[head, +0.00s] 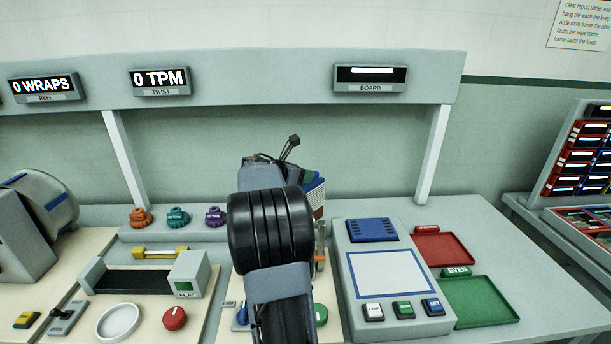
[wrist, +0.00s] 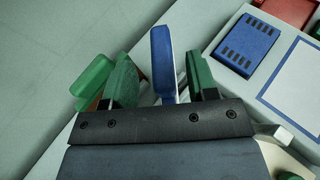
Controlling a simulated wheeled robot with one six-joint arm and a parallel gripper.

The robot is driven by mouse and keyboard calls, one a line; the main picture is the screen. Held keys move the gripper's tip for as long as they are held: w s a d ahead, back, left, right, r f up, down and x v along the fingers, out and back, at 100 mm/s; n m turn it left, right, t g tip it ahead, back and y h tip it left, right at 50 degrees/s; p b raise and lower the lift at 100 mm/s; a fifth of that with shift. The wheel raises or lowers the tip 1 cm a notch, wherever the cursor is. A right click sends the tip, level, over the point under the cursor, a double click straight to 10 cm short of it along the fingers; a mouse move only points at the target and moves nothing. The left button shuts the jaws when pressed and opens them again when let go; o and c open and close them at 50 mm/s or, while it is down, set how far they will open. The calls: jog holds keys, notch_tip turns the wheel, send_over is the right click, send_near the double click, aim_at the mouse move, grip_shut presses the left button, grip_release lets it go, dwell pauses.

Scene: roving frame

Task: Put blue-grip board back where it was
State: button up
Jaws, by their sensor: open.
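In the wrist view my gripper (wrist: 181,72) is open, with one dark green finger on each side of the blue grip (wrist: 162,52) of an upright board. The grip stands between the fingers with gaps showing on both sides, and the lower part of the board is hidden behind the gripper body. A lighter green grip (wrist: 92,76) stands just outside the left finger. In the head view my own arm covers most of this spot; only some blue and green board edges (head: 316,186) show right of my wrist.
A rack of boards (head: 580,150) stands far right. The BOARD display (head: 370,75) shows a white bar.

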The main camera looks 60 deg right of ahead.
jog(key=v, duration=0.9)
jog(key=s+a+f+m+t+y, duration=0.2)
jog(key=a+f+m+y, duration=0.2)
jog(key=a, duration=0.9)
jog(key=s+a+f+m+t+y, duration=0.1)
jog(key=s+a+f+m+y, duration=0.2)
jog(key=a, duration=1)
jog(key=s+a+f+m+t+y, duration=0.2)
jog(key=a+f+m+y, duration=0.4)
jog(key=a+m, duration=0.3)
jog(key=a+f, duration=0.1)
jog(key=a, duration=0.3)
jog(key=shift+s+f+t+b, duration=0.25)
jog(key=shift+s+t+b, duration=0.05)
jog(key=shift+b, duration=0.05)
